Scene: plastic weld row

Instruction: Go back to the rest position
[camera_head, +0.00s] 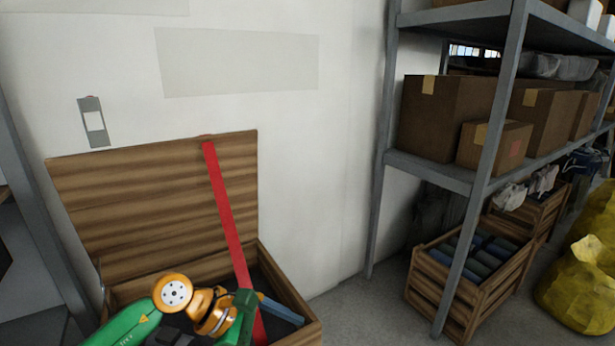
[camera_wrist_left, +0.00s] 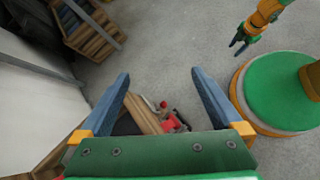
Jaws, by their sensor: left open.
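My left gripper (camera_head: 268,309) is low in the head view, over the open wooden crate, with my green and orange arm hiding part of the crate. In the left wrist view my left gripper (camera_wrist_left: 162,88) has its two blue fingers wide apart with nothing held between them. My right gripper (camera_wrist_left: 240,45) is small at the upper right of that view, its dark prongs apart and nothing visible between them; it is out of the head view.
The wooden crate (camera_head: 295,290) has its lid raised against the white wall, with a red strip (camera_head: 225,205) running down from it. A metal shelf (camera_head: 430,170) with cardboard boxes stands at right. A lower crate (camera_head: 440,290) and yellow sacks (camera_head: 585,275) are on the floor.

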